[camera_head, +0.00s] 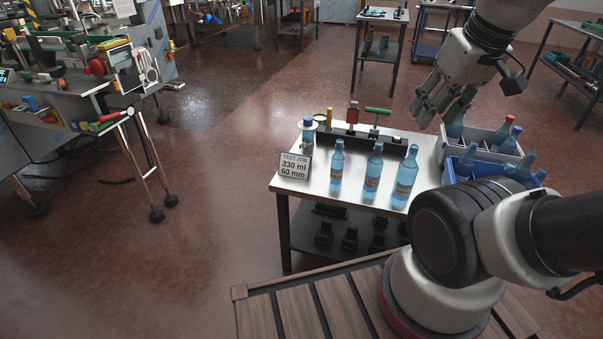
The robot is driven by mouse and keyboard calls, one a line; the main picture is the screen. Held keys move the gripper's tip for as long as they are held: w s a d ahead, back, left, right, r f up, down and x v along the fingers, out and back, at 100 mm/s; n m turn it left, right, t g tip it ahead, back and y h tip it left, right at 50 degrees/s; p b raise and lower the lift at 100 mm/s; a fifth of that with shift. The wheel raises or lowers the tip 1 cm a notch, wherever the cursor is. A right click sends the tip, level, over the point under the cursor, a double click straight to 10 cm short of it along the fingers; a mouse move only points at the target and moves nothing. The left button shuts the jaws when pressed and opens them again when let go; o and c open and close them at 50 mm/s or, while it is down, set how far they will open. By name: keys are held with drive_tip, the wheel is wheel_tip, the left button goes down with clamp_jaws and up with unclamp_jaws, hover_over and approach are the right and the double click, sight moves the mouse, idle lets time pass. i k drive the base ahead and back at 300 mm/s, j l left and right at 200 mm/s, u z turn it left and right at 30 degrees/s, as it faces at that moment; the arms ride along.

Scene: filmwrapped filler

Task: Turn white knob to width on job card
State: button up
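The job card (294,167) stands at the left front of a steel-topped table and reads "TEST JOB 330 ml 60 mm". My gripper (431,108) is raised near the table's back right, above and beside a grey crate, with its fingers pointing down and left. Its fingers look spread apart, with nothing seen between them. I cannot pick out a white knob for certain. The machine (75,85) at the upper left carries several knobs and handles, including a red knob (96,67), too small to tell apart fully.
Several blue bottles (373,172) stand on the table (322,189). A grey crate (482,137) and a blue crate (449,172) with bottles are at its right. A black holder (352,137) with coloured tools lies at the back. The floor between table and machine is clear.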

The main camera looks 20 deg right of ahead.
sight(45, 78)
drive_tip(key=i+j, duration=0.35)
drive_tip(key=j, duration=0.4)
drive_tip(key=i+j, duration=0.35)
drive_tip(key=j, duration=0.4)
drive_tip(key=i+j, duration=0.35)
drive_tip(key=j, duration=0.4)
drive_tip(key=i+j, duration=0.35)
drive_tip(key=j, duration=0.4)
drive_tip(key=i+j, duration=0.35)
drive_tip(key=j, duration=0.4)
drive_tip(key=i+j, duration=0.35)
drive_tip(key=j, duration=0.4)
drive_tip(key=i+j, duration=0.3)
drive_tip(key=j, duration=0.45)
drive_tip(key=i+j, duration=0.35)
drive_tip(key=j, duration=0.45)
